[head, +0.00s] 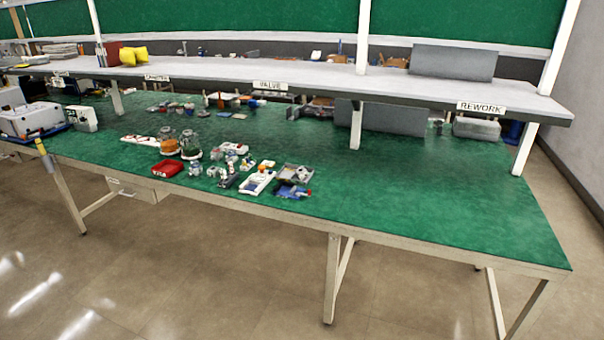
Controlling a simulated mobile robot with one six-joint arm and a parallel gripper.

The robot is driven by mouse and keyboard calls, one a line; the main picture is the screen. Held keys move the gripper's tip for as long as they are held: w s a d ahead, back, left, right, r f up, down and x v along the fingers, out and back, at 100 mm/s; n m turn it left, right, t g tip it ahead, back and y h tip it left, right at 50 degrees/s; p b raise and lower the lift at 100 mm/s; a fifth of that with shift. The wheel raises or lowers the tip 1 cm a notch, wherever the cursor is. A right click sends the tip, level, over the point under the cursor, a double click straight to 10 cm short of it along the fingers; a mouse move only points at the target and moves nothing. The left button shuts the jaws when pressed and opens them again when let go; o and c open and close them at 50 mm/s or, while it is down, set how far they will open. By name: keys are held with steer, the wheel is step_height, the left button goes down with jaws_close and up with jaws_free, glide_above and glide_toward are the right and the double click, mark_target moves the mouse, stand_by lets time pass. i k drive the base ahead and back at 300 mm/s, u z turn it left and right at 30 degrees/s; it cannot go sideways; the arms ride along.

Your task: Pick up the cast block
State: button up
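Many small parts lie close together on the green bench top (400,190), left of its middle. A grey block-like part (298,173) sits at the right end of this cluster, beside a blue part (292,191). The parts are too small for me to tell which one is the cast block. My gripper is not in view.
A red box (167,169), a jar with orange contents (169,143) and a white tray (257,183) stand in the cluster. A shelf (330,77) overhangs the back of the bench. The bench's right part and the floor (200,260) in front are clear.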

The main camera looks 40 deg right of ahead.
mark_target(302, 173)
steer(key=u, duration=0.05)
steer(key=i, duration=0.95)
steer(key=z, duration=0.05)
